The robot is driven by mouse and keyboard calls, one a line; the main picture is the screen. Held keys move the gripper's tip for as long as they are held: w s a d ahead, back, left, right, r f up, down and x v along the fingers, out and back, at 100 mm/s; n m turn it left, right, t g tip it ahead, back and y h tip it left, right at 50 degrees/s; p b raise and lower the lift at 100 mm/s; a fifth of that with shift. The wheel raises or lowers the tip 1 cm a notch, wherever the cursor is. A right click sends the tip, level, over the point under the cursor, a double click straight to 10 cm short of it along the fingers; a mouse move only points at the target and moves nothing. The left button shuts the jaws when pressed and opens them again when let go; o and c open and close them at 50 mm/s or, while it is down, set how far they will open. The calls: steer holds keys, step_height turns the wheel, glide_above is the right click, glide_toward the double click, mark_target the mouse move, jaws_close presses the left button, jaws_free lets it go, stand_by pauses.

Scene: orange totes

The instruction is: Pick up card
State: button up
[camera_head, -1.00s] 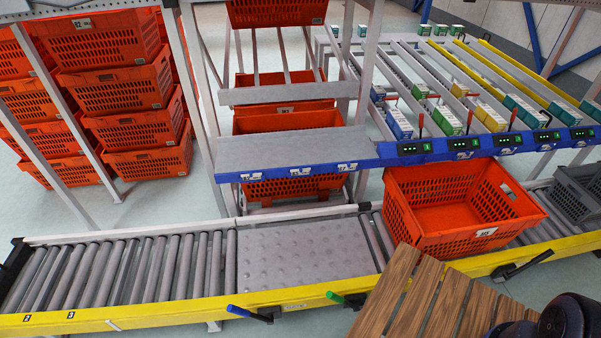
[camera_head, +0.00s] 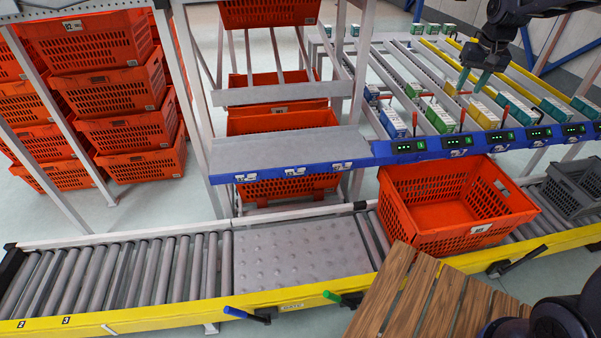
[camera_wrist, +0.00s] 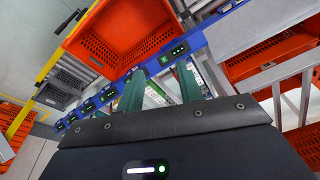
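Small card-like boxes stand in the lanes of the sloped rack: a blue-and-white one (camera_head: 393,123), a green-and-white one (camera_head: 440,118), a yellow-and-white one (camera_head: 485,116) and a teal one (camera_head: 519,111). I cannot tell which one is the card. My gripper (camera_head: 473,84) points down over the rack, with its two green fingers apart and nothing seen between them. In the wrist view my gripper (camera_wrist: 160,88) also shows open, with box edges and lane rails beyond the fingers, partly hidden by them and the gripper body.
The rack's blue front rail (camera_head: 420,148) carries lit displays, and red levers stand between lanes. An orange tote (camera_head: 430,238) sits empty on the roller conveyor (camera_head: 120,270) below. A grey crate (camera_head: 570,192) is to its right. Orange totes (camera_head: 135,130) are stacked at the left.

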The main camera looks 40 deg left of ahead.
steer(key=a+f+n, duration=0.1)
steer(key=a+f, duration=0.2)
steer(key=a, duration=0.4)
steer(key=a+f, duration=0.4)
steer(key=a, duration=0.4)
steer(key=n+g+h, duration=0.1)
steer(key=n+g, duration=0.1)
steer(key=n, duration=0.1)
glide_above(296, 169)
step_height(296, 169, down, 27)
steer(key=shift+s+d+r, duration=0.1)
steer(key=shift+r, duration=0.05)
steer(key=shift+s+f, duration=0.1)
steer(key=shift+f, duration=0.45)
step_height(296, 169, down, 10)
steer(key=shift+r, duration=0.1)
jaws_close()
